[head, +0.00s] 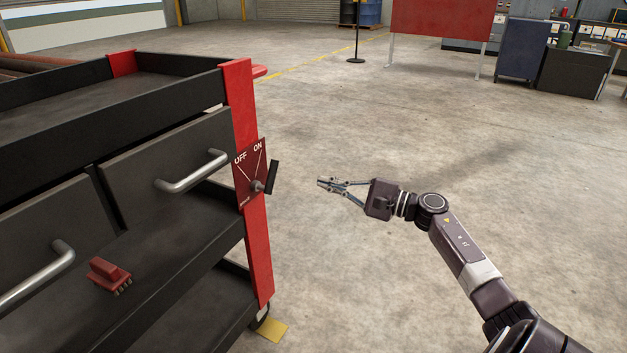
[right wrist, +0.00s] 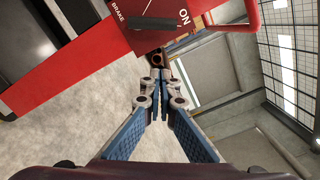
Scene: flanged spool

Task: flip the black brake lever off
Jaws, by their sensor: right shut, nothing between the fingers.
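The black brake lever (head: 272,177) is on a red plate (head: 246,172) marked OFF and ON, on the cart's red corner post. Its upper end stands to the right of the ON mark, away from OFF. In the right wrist view the lever (right wrist: 155,23) lies across the plate near the ON and BRAKE lettering. My right gripper (head: 322,184) is shut and empty, to the right of the lever with a gap between them. Its closed fingertips (right wrist: 157,62) point toward the plate in the wrist view. My left gripper is not in view.
The cart has black drawers with metal handles (head: 192,172). A red cart handle (head: 260,71) juts out above the plate. Open concrete floor (head: 330,120) lies right of the cart; a workbench area stands far back.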

